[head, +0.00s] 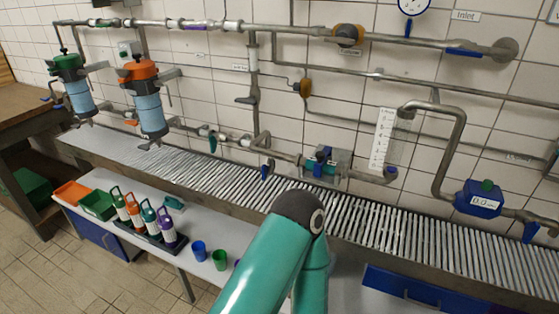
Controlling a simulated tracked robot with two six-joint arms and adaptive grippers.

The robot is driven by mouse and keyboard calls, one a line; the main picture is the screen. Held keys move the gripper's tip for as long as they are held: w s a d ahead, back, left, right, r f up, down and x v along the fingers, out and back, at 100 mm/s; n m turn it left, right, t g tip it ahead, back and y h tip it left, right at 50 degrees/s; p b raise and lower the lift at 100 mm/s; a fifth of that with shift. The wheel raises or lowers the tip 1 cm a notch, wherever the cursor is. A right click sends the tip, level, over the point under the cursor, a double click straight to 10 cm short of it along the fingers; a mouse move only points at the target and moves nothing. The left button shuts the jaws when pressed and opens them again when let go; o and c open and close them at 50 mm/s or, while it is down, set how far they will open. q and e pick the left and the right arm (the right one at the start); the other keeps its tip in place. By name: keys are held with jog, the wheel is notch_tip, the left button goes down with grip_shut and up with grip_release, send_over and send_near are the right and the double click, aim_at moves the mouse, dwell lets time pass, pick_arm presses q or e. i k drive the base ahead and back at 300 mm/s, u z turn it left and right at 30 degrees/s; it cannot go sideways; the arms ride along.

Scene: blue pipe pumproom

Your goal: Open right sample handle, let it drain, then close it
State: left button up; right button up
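No label that I can read marks the right sample handle, so I cannot tell which handle it is. Along the lower pipe there is a green handle (213,142) and, further right, a blue handle (266,171) hanging down. Another blue handle (530,232) hangs at the far right beside a blue meter (479,199) with a display. No flow of liquid is visible. A teal arm of mine with a dark joint rises from the bottom middle. Neither gripper shows in this view.
A slatted metal grating (200,157) runs below the pipes. On the white bench stand a blue cup (199,250), a green cup (220,259) and several coloured bottles (149,219). Orange (71,193) and green (98,204) bins sit at its left. Two filter housings (147,98) hang at left.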

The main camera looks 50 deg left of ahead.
aim_at(264, 169)
jog(key=u, duration=0.3)
jog(key=i, duration=0.8)
jog(key=u, duration=0.6)
jog(key=k, duration=0.8)
jog(key=u, duration=0.2)
jog(key=i, duration=0.8)
jog(key=z, duration=0.1)
